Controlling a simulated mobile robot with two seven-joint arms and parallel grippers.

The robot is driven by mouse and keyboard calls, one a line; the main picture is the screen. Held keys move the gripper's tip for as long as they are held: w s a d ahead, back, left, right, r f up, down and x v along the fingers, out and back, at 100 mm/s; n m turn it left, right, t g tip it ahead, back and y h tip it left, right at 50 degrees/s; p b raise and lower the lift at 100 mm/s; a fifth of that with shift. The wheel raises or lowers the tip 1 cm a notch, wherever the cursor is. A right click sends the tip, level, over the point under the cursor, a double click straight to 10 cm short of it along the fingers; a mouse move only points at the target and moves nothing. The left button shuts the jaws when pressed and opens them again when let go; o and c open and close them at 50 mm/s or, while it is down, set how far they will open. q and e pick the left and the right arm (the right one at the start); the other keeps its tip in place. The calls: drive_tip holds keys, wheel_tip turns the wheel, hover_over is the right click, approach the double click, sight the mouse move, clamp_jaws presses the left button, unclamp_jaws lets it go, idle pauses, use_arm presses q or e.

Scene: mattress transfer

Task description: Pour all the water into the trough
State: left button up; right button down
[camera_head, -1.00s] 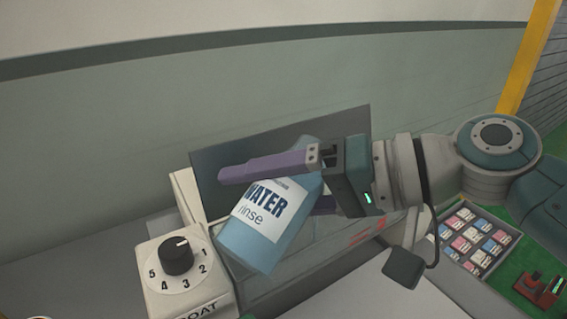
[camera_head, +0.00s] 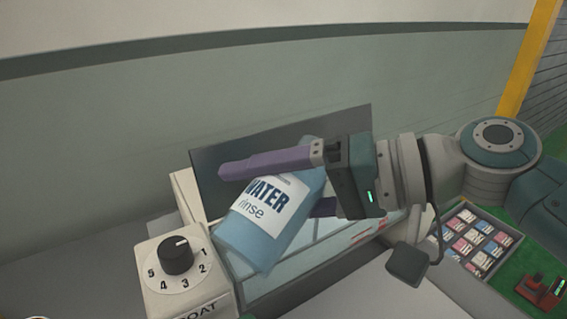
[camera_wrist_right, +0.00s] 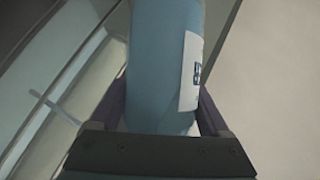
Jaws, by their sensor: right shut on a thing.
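A blue bottle labelled "WATER rinse" (camera_head: 262,222) is tilted in the head view, its lower end towards the lower left and its upper end towards the back right. The bottle also fills the middle of the right wrist view (camera_wrist_right: 165,60) between the fingers. The trough (camera_head: 325,258) lies below and behind the bottle, with light, glassy-looking contents and a grey back panel (camera_head: 225,165). The bottle's mouth is hidden behind my gripper. My left gripper is out of view.
A white control box with a black knob (camera_head: 177,256) and numbers stands at the trough's left end. A tray of pink, blue and white packets (camera_head: 475,242) and a small red device (camera_head: 541,291) lie on green at the right.

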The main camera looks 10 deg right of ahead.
drive_tip(key=shift+r+m, duration=0.15)
drive_tip(key=shift+m, duration=0.15)
idle(0.8)
drive_tip(key=shift+d+f+y+b, duration=0.1)
drive_tip(key=shift+f+y+b, duration=0.3)
drive_tip(key=shift+b, duration=0.3)
drive_tip(key=shift+w+d+f+m+b, duration=0.2)
drive_tip(key=shift+f+m+b, duration=0.25)
drive_tip(key=shift+b, duration=0.45)
drive_tip(key=shift+w+f+y+b, duration=0.1)
drive_tip(key=shift+f+y+b, duration=0.05)
drive_tip(key=shift+y+b, duration=0.2)
idle(0.5)
drive_tip(key=shift+r+m, duration=0.2)
drive_tip(key=shift+m, duration=0.15)
idle(0.5)
drive_tip(key=shift+d+r+m+g+y, duration=0.1)
drive_tip(key=shift+r+m+g+y, duration=0.15)
drive_tip(key=shift+m+g+y, duration=0.1)
idle(0.9)
drive_tip(key=shift+r, duration=0.1)
idle(0.3)
drive_tip(key=shift+w+m+y+b, duration=0.1)
drive_tip(key=shift+m+y+b, duration=0.25)
drive_tip(key=shift+b, duration=0.25)
idle(0.4)
drive_tip(key=shift+d+f+m+b, duration=0.1)
drive_tip(key=shift+f+m+b, duration=0.1)
drive_tip(key=shift+m+b, duration=0.15)
idle(0.6)
